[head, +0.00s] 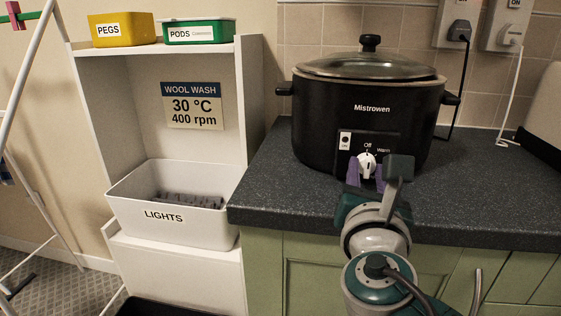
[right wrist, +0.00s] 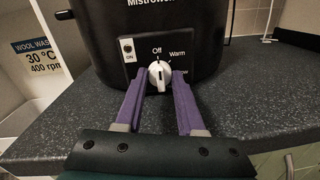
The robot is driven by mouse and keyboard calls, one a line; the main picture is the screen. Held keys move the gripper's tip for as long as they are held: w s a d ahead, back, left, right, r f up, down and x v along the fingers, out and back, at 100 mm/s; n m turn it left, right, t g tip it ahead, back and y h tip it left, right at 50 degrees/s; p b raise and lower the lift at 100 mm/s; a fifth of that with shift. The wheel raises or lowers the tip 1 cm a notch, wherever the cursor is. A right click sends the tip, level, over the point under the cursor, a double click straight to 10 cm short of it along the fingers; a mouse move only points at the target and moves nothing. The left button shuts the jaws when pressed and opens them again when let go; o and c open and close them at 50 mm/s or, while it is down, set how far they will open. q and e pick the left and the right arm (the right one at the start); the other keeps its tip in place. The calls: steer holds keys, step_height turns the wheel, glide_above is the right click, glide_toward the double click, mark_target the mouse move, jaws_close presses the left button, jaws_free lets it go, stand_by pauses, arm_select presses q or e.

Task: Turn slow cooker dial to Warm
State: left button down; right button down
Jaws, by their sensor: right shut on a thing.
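The black slow cooker (head: 330,120), marked Mistrowen, stands on the dark counter with its glass lid on. Its white dial (head: 367,160) is low on the front, below the printed words Off and Warm; it also shows in the right wrist view (right wrist: 160,77). The dial appears to point up, near Off; Warm is up and to its right. My right gripper (head: 367,174) is at the dial, its purple fingers shut on the dial's two sides, as the right wrist view shows (right wrist: 159,88). My left gripper is not in view.
Plugs and cords (head: 460,32) hang at the wall behind the cooker's right side. A pale appliance (head: 545,105) stands at the right edge. A white shelf with a LIGHTS basket (head: 170,225) is on the left. The counter (head: 480,190) is clear right of the cooker.

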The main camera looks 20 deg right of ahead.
stand_by(0.4)
steer(key=m+b, duration=0.2)
steer(key=m, duration=0.3)
steer(key=shift+f+b, duration=0.1)
steer(key=shift+b, duration=0.2)
steer(key=m+b, duration=0.1)
steer(key=m, duration=0.2)
steer(key=shift+d+m+y, duration=0.1)
steer(key=shift+m+y, duration=0.2)
steer(key=shift+m+b, duration=0.35)
steer(key=shift+m, duration=0.15)
